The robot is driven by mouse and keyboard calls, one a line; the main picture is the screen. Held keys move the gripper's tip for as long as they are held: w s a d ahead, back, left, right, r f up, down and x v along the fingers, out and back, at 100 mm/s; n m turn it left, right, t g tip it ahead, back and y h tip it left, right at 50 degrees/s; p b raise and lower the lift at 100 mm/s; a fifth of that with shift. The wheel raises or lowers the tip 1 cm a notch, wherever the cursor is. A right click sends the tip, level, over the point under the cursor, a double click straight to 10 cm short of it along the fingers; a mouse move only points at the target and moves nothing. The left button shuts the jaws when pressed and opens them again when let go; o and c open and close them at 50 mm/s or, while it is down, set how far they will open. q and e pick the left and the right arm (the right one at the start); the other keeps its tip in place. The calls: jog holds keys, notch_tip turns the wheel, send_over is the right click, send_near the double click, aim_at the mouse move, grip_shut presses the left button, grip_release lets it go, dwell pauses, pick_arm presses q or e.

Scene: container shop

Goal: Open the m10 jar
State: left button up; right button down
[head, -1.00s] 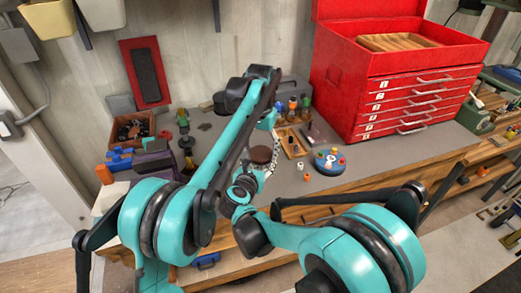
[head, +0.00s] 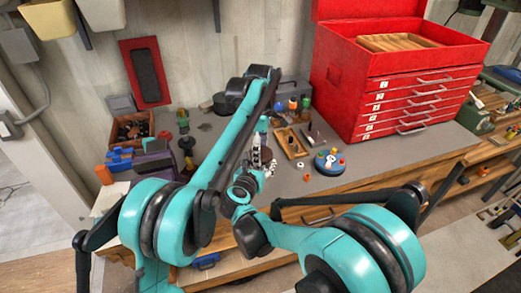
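My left gripper (head: 257,154) reaches down from behind the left arm over the middle of the workbench. My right gripper (head: 270,168) comes up from below and meets it at the same spot. The two grippers overlap in the picture, and their fingers are too small to tell open from shut. A small dark brown round thing (head: 266,155) shows between them, mostly covered; it may be the m10 jar, but no label can be read. I cannot tell whether either gripper touches it.
A wooden tray (head: 290,143) and a round blue dish with coloured knobs (head: 328,163) stand to the right on the grey workbench (head: 385,157). A small orange-white piece (head: 307,177) lies in front. A red tool chest (head: 350,90) fills the back right. Blue bins (head: 121,158) stand left.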

pick_arm(q)
jog(key=shift+r, duration=0.2)
dwell(0.4)
jog(key=shift+r, duration=0.9)
jog(key=shift+r, duration=2.05)
pick_arm(e)
jog(key=shift+c, duration=2.1)
grip_release()
